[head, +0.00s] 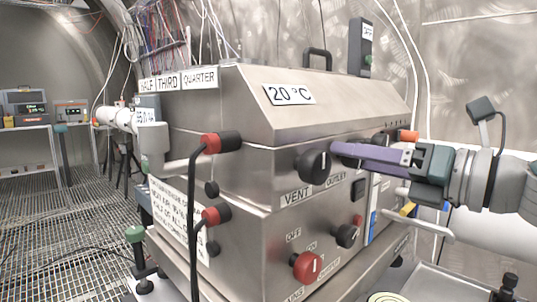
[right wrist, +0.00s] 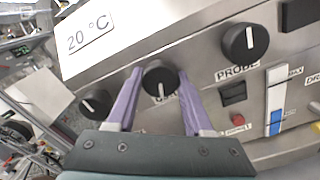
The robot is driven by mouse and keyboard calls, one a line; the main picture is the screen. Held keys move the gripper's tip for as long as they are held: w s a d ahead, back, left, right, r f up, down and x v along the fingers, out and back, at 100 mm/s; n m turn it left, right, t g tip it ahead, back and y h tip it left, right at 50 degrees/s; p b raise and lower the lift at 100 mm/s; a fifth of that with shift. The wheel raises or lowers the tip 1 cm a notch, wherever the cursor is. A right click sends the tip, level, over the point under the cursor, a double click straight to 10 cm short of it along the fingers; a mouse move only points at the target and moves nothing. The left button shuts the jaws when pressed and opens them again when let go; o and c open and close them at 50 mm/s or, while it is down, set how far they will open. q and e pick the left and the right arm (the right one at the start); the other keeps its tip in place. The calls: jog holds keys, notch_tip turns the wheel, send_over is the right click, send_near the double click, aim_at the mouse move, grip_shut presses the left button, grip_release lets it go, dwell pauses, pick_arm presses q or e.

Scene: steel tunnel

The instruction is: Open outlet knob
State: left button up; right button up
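The outlet knob (right wrist: 160,78) is a round black knob on the front of the steel box. In the right wrist view it stands between the two purple fingers of my right gripper (right wrist: 160,75). The fingertips straddle it closely, one on each side; whether they touch it cannot be told. Its white pointer mark faces down toward its label. In the head view my right gripper (head: 345,152) reaches in from the right and hides the outlet knob, above the OUTLET label (head: 333,186). My left gripper does not show.
The vent knob (head: 314,165) sits just left of my fingers, also seen in the right wrist view (right wrist: 95,103). The probe knob (right wrist: 245,41) is to the right. Below are a red-capped knob (head: 307,266) and a black knob (head: 347,235). Red-and-black handles (head: 215,143) project at the left.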

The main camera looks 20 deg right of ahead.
jog(key=o, duration=0.4)
jog(key=shift+o, duration=0.2)
jog(key=b+v, duration=0.2)
jog(key=v, duration=0.8)
dwell(0.3)
